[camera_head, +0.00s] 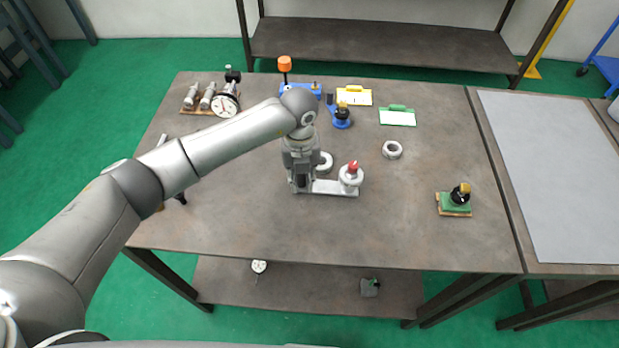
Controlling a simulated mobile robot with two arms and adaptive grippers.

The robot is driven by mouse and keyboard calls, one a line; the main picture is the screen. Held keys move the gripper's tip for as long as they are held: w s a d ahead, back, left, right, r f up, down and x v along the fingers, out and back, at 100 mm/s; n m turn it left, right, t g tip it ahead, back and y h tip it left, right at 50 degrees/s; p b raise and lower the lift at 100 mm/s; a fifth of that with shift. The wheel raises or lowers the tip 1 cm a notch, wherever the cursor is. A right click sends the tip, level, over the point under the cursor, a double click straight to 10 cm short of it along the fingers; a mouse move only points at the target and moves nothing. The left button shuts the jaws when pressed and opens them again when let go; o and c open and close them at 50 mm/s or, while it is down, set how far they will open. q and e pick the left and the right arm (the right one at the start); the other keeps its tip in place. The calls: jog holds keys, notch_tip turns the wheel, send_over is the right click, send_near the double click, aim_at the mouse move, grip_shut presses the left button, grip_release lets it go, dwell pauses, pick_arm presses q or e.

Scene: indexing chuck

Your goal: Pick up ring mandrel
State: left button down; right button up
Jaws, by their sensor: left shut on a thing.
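My left gripper (301,184) reaches down at the left end of a light grey fixture plate (332,189) in the middle of the table. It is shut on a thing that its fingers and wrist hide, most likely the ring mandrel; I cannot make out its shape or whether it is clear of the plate. The plate's right end carries a round white part with a red knob (352,167). A pale ring (325,162) lies just behind the plate, partly covered by my gripper. Another pale ring (392,150) lies apart to the right. My right gripper is not in view.
A dial gauge (225,104) stands at the back left. A blue fixture with an orange knob (285,65), a yellow-edged card (354,97) and a green-edged card (397,117) are at the back. A green block with a black knob (456,201) sits right. The front table is clear.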

pick_arm(q)
jog(key=shift+w+r, duration=0.1)
jog(key=shift+r, duration=0.3)
notch_tip(320, 180, up, 2)
jog(key=shift+r+b, duration=0.15)
jog(key=shift+b, duration=0.25)
jog(key=s+r+b, duration=0.2)
jog(key=s+r, duration=0.3)
jog(key=s, duration=0.2)
jog(key=s+d+r+b, duration=0.1)
jog(key=s+r+b, duration=0.1)
jog(key=s+r, duration=0.2)
jog(key=s, duration=0.3)
jog(key=shift+d+r, duration=0.25)
jog(key=shift+r, duration=0.1)
jog(key=shift+f, duration=0.1)
